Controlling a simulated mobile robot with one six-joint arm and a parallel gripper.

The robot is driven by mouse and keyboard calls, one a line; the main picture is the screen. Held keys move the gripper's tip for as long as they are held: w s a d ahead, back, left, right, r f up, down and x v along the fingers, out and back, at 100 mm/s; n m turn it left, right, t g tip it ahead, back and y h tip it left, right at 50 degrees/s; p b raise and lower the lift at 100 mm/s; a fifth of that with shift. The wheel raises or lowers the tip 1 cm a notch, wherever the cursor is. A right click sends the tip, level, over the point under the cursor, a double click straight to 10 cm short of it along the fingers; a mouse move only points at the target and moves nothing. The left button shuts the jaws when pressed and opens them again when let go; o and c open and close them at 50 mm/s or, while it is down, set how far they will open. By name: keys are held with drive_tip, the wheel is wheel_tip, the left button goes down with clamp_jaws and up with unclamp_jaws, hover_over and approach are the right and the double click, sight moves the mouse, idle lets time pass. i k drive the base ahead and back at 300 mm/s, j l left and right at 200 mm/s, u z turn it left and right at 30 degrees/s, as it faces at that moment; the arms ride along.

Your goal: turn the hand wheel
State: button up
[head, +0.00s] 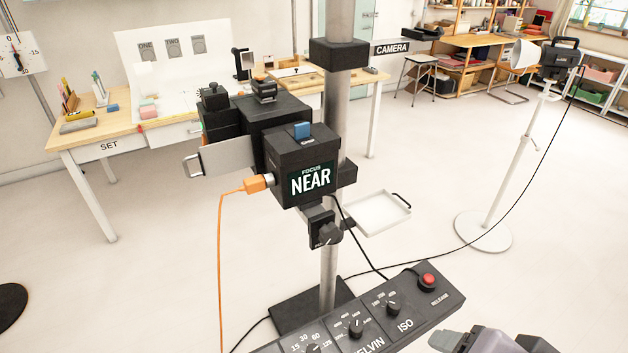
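A black camera rig (268,125) is mounted on a grey vertical column (335,105). Its front box (305,165) has a screen reading "FOCUS NEAR" and a blue block on top. Below the box, a small black knob (325,236) sits on a bracket at the column; I cannot tell whether it is the hand wheel. No other wheel shows clearly. My gripper (450,339) is only partly in view at the bottom right edge, apart from the knob, to its lower right. Whether it is open or shut is not visible.
A black control panel (440,283) with dials and a red release button (428,280) lies below the column. An orange cable (220,265) hangs at left. A small white tray (376,212) juts out right of the column.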

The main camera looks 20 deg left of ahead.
sight(328, 234)
drive_tip(key=k+j, duration=0.2)
drive_tip(key=j, duration=0.2)
drive_tip(key=k+j+u, duration=0.1)
drive_tip(key=j, duration=0.25)
drive_tip(key=k+j, duration=0.25)
drive_tip(key=j, duration=0.15)
drive_tip(key=k+j, duration=0.15)
drive_tip(key=j, duration=0.2)
drive_tip(key=u, duration=0.05)
